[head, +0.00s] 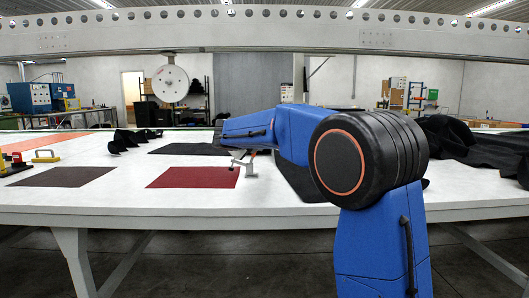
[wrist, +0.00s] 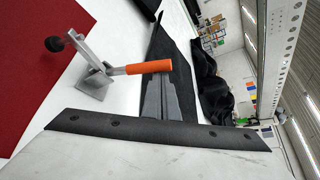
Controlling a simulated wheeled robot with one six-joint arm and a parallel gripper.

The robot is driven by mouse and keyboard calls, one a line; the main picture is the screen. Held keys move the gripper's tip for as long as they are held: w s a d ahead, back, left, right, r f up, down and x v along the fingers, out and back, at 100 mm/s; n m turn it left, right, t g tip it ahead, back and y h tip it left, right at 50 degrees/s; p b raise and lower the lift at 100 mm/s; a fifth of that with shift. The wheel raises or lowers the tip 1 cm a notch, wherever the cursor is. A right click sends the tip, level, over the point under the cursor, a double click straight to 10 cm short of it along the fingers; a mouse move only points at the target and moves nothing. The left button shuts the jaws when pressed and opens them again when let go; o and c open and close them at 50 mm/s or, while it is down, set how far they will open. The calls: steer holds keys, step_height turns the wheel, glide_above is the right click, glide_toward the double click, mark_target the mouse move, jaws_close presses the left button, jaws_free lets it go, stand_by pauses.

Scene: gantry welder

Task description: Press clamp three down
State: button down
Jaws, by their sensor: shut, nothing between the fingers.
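A metal toggle clamp (wrist: 92,78) with an orange handle (wrist: 148,67) and a black-tipped arm stands on the white table beside a dark red sheet (wrist: 35,60). In the wrist view the handle sticks out away from the base, and it seems raised off the table. No number shows on the clamp. My gripper (wrist: 166,85), with grey fingers together and empty, has its tips close to the handle's end. I cannot tell whether they touch. In the head view the clamp (head: 244,163) stands by the red sheet (head: 193,177), just below my forearm. My gripper is not clear there.
A wide beam (head: 150,30) spans overhead. White table surface is bare around the clamp's near side.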

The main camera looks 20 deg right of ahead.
steer(key=shift+w+a+r, duration=0.2)
steer(key=shift+w+a, duration=0.05)
steer(key=shift+a, duration=0.45)
steer(key=shift+w+a+r, duration=0.2)
steer(key=shift+w+a, duration=0.05)
steer(key=shift+a, duration=0.45)
steer(key=shift+a, duration=0.1)
